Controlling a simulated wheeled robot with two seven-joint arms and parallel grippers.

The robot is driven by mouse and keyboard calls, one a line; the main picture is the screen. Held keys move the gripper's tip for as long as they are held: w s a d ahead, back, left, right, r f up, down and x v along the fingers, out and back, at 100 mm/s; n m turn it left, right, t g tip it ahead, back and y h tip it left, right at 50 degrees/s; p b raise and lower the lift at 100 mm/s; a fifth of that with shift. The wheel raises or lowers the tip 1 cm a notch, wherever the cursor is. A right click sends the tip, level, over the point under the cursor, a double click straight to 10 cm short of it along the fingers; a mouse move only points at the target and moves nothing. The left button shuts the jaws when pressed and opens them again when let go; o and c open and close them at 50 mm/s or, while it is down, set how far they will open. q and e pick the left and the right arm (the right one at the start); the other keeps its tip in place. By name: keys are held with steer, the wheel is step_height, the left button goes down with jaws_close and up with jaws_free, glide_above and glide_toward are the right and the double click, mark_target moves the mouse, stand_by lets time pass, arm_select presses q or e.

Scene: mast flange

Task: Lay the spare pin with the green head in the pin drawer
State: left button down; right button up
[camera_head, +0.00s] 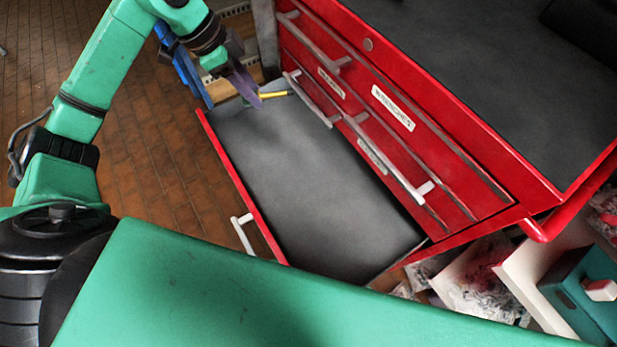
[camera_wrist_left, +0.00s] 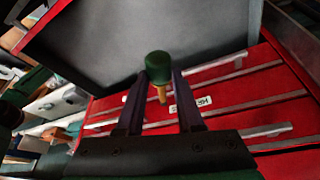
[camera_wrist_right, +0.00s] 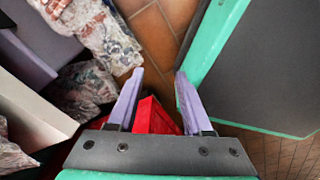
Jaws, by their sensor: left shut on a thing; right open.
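The spare pin (camera_wrist_left: 158,66), with a dark green head and a yellow shank, is between the fingers of my left gripper (camera_wrist_left: 160,76). In the head view, my left gripper (camera_head: 257,97) is shut on it at the far left end of the open drawer (camera_head: 310,190). The drawer has a grey lining and looks empty. I cannot tell the pin's height above the lining. My right gripper (camera_wrist_right: 160,74) is open and empty, away from the drawer.
The red cabinet (camera_head: 460,190) has closed drawers with pale bar handles above the open one, one labelled WRENCHES (camera_head: 393,108). A blue object (camera_head: 190,75) stands behind my left gripper. Crumpled patterned bags (camera_wrist_right: 95,35) and a pale box (camera_wrist_right: 25,100) lie near my right gripper.

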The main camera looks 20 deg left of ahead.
arm_select(q)
steer(key=f, duration=0.1)
steer(key=f+b, duration=0.1)
steer(key=a+f, duration=0.1)
steer(key=shift+w+f, duration=0.25)
steer(key=shift+w, duration=0.05)
steer(key=b, duration=0.2)
glide_above(271, 155)
steer(key=a, duration=0.1)
step_height(271, 155, down, 10)
steer(key=f, duration=0.7)
steer(key=f+b, duration=0.1)
steer(key=f, duration=0.1)
steer(key=shift+s+a+f, duration=0.2)
steer(key=shift+s+f, duration=0.2)
arm_select(e)
step_height(271, 155, down, 6)
steer(key=w, duration=0.2)
steer(key=shift+a+r, duration=0.15)
steer(key=shift+a, duration=0.1)
steer(key=shift+w, duration=0.1)
arm_select(q)
steer(key=c, duration=0.5)
jaws_free()
steer(key=shift+f, duration=0.1)
steer(key=shift+c, duration=0.2)
